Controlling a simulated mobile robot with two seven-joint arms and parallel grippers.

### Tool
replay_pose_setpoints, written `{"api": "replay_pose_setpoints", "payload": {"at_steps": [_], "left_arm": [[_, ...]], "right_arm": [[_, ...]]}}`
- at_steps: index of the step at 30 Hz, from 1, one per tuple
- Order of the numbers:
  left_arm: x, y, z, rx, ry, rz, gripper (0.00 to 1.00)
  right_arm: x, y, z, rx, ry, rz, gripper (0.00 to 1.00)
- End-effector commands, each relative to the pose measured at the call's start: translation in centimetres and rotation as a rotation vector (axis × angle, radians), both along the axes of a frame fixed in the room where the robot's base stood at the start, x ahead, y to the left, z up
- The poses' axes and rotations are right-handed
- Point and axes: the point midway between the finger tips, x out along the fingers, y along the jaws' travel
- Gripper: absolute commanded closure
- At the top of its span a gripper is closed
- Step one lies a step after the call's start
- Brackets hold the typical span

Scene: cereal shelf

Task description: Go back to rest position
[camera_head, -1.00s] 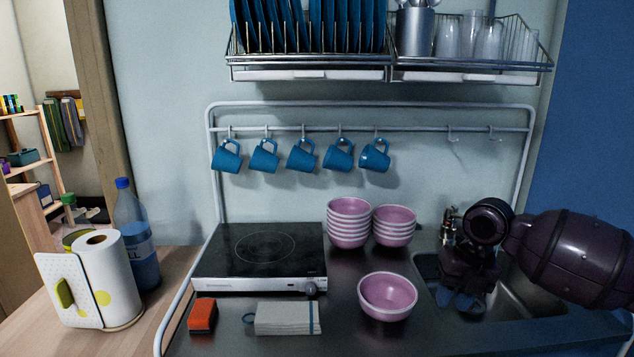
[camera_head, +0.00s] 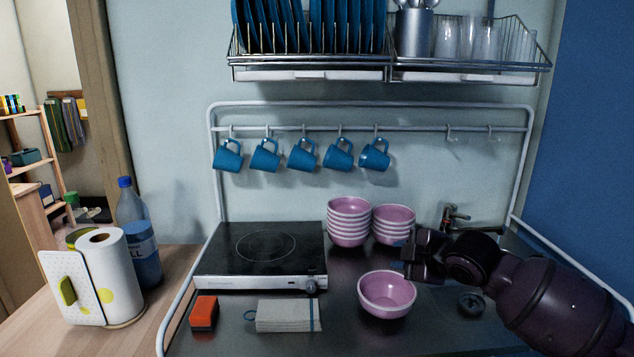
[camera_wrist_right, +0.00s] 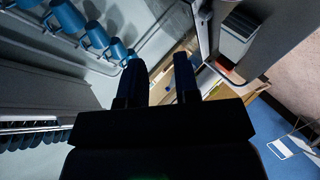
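My right gripper (camera_head: 408,262) is above the counter at the right in the head view, pointing left, beside the shorter stack of pink bowls and up and right of the single pink bowl (camera_head: 387,293). In the right wrist view its two fingers (camera_wrist_right: 160,68) stand apart with nothing between them. My right arm comes in from the lower right and hides part of the sink. My left gripper is not in view.
A taller bowl stack (camera_head: 349,222) and a shorter one (camera_head: 394,224) stand behind the single bowl. A faucet (camera_head: 453,216) is behind my arm. A hotplate (camera_head: 262,256), sponge (camera_head: 204,312) and cloth (camera_head: 287,315) lie left. Blue mugs (camera_head: 303,155) hang above.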

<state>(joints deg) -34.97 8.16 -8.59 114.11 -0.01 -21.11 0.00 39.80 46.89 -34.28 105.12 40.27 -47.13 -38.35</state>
Motion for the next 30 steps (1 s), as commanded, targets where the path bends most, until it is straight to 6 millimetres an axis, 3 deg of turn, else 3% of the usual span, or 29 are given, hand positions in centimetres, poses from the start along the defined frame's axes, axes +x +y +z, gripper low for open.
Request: {"api": "replay_pose_setpoints", "payload": {"at_steps": [1, 7, 15, 23, 30], "left_arm": [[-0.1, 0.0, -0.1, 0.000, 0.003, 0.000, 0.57], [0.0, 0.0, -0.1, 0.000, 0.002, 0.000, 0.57], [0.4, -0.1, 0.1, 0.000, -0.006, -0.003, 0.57], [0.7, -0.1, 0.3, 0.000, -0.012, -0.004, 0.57], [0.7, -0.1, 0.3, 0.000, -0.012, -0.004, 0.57]], "right_arm": [[-0.7, 0.6, -1.3, 0.101, 0.002, -0.035, 0.71], [-3.2, 0.8, -4.8, 0.439, -0.006, -0.174, 0.71], [-8.2, -1.3, -10.6, 0.738, 0.008, -0.352, 0.71], [-14.7, -4.9, -17.4, 0.849, 0.028, -0.548, 0.71], [-22.9, -8.3, -24.6, 0.852, 0.109, -0.770, 0.71]]}}
